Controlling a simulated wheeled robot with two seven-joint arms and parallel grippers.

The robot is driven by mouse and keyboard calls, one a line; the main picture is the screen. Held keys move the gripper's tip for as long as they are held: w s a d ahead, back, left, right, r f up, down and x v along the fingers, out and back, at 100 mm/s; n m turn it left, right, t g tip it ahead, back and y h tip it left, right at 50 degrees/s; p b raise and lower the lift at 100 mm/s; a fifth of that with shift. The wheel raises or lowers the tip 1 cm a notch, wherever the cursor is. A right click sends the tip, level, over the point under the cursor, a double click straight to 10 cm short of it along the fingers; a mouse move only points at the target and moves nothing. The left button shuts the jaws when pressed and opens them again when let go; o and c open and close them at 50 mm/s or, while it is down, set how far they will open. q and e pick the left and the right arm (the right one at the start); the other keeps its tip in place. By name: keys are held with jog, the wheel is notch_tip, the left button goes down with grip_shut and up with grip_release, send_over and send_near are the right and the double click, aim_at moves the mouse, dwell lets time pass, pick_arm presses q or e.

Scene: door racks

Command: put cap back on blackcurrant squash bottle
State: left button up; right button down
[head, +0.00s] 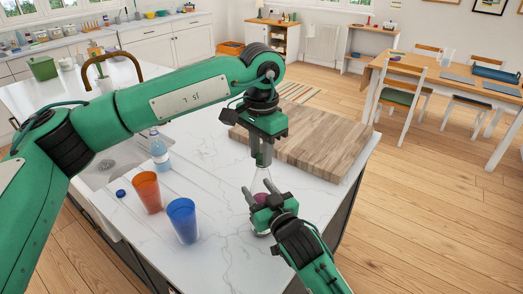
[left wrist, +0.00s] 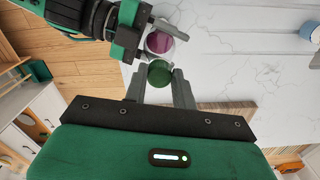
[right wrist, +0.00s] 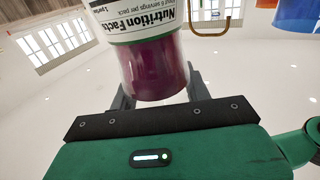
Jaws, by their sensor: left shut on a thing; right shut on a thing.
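The blackcurrant squash bottle (head: 261,199) is clear with dark purple liquid and stands upright near the island's front right. My right gripper (head: 267,196) is shut around it; its label and purple lower part fill the right wrist view (right wrist: 155,75). My left gripper (head: 262,162) points down just above the bottle's narrow top. In the left wrist view it is shut on a dark green cap (left wrist: 160,73), beside the purple bottle (left wrist: 159,43) in that picture. I cannot tell whether cap and neck touch.
A wooden board (head: 310,140) lies behind the bottle. An orange cup (head: 147,192), a blue cup (head: 184,221), a water bottle (head: 158,152) and a small blue cap (head: 121,193) are to the left. The white marble worktop (head: 225,262) is clear at the front.

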pick_arm(q)
jog(key=o, duration=0.9)
jog(key=shift+r, duration=2.3)
